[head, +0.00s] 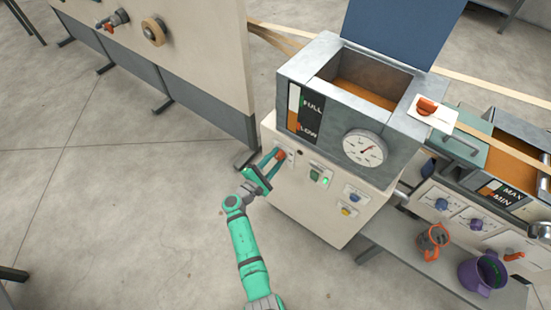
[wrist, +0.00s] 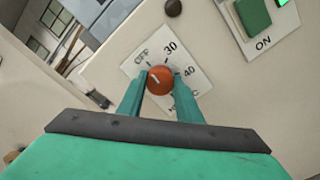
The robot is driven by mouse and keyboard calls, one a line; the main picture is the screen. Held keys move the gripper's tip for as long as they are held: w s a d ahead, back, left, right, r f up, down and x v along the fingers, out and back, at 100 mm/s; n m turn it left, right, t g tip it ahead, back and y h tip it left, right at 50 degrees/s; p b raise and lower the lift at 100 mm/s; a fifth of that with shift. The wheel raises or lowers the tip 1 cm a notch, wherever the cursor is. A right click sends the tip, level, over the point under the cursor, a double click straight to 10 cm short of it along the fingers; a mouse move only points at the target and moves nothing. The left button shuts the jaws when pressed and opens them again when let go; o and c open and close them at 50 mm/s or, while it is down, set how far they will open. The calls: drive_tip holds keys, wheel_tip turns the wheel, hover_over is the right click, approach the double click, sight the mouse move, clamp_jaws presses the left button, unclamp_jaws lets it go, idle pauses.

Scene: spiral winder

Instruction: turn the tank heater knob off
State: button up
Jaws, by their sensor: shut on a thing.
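The tank heater knob is a round orange-red knob (wrist: 159,79) on a white dial plate (wrist: 188,62) marked OFF, 30 and 40, with more marks partly hidden. My gripper (wrist: 160,88) is shut on the knob, with one green finger on each side of it. A short pale mark shows on the left part of the knob's face; I cannot tell exactly which mark it points at. In the head view my gripper (head: 272,163) is at the left of the cream cabinet front (head: 310,205), below the grey tank (head: 345,110).
A green ON button (wrist: 254,15) sits right of the dial; a dark round part (wrist: 173,7) is above it. In the head view, a gauge (head: 364,148) and other controls are to the right. A beige panel stands at the left. The floor between is open.

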drive_tip(key=shift+a+n, duration=0.1)
drive_tip(key=shift+n, duration=0.4)
drive_tip(key=o, duration=1)
drive_tip(key=shift+o, duration=0.2)
drive_tip(key=v, duration=1)
drive_tip(key=shift+s+a, duration=0.2)
drive_tip(key=shift+s, duration=0.05)
drive_tip(key=shift+w, duration=0.1)
